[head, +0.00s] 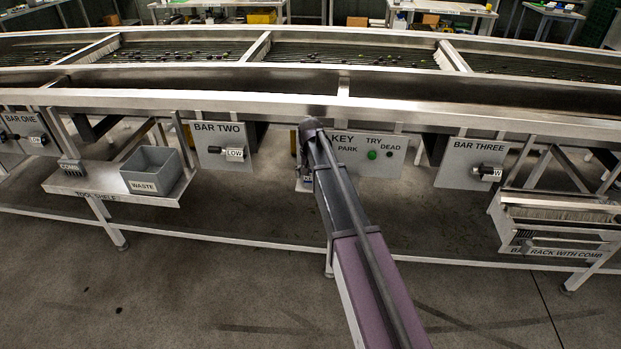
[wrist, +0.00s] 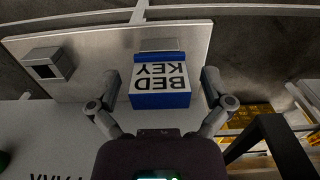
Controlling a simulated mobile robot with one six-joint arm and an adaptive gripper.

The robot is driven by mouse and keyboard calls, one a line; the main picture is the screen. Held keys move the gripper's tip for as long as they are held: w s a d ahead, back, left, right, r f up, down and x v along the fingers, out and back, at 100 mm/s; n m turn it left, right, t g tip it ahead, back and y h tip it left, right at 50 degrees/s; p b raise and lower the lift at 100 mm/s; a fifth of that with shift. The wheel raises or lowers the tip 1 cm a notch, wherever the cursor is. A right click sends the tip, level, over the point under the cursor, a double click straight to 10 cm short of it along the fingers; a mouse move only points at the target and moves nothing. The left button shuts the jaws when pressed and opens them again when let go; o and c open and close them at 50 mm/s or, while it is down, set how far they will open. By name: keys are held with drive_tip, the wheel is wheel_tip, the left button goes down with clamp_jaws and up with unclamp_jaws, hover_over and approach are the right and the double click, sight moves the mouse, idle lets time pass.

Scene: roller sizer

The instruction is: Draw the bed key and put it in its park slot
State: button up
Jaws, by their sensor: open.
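The bed key (wrist: 160,94) is a blue block with a white label reading "BED KEY", upside down in the wrist view. Its far end meets a grey fitting (wrist: 160,45) on the panel. My gripper (wrist: 161,80) is open, one finger on each side of the key, with gaps visible. A grey square socket (wrist: 48,66) with a dark opening stands to the left in the wrist view; it may be the park slot. In the head view the panel (head: 369,152) reads "KEY", "PARK", "TRY" and "DEAD"; my arm hides the key and gripper there.
A green button (head: 372,155) and a dark one (head: 390,154) sit on the panel. The bar two box (head: 216,133) is to the left, the bar three box (head: 467,152) to the right. A waste bin (head: 150,173) stands on the tool shelf. The conveyor rail runs above.

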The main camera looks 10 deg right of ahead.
drive_tip(key=c, duration=0.9)
drive_tip(key=shift+c, duration=0.2)
drive_tip(key=shift+r, duration=0.25)
wheel_tip(320, 180, up, 3)
drive_tip(key=p, duration=0.3)
drive_tip(key=shift+r+p, duration=0.1)
drive_tip(key=shift+p, duration=0.2)
drive_tip(key=s+r+p, duration=0.1)
drive_tip(key=s, duration=1.5)
drive_tip(key=shift+a+r, duration=0.15)
drive_tip(key=shift+a, duration=0.3)
drive_tip(key=shift+a, duration=0.1)
